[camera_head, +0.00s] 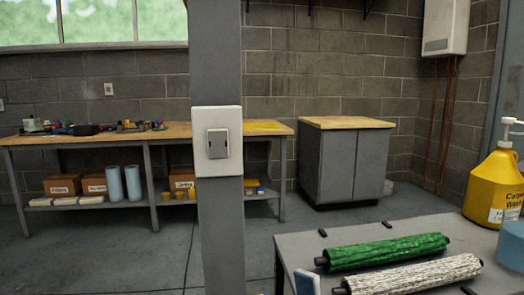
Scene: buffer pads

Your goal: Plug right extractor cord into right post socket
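A grey square post (217,60) stands upright in the middle of the view. A white plate (232,167) with a grey rectangular insert (218,143) is mounted on its near face; no cord is plugged into it. I cannot make out holes in the insert. A thin dark line (190,245) runs along the floor left of the post; I cannot tell whether it is a cord or a floor joint. No extractor or plug can be recognised. Neither of my grippers is in view.
A grey table (300,246) at lower right holds a green roller (385,252), a whitish roller (415,275) and a yellow pump jug (492,190). A wooden-topped workbench (175,131) and a grey cabinet (345,165) stand behind. The floor left of the post is clear.

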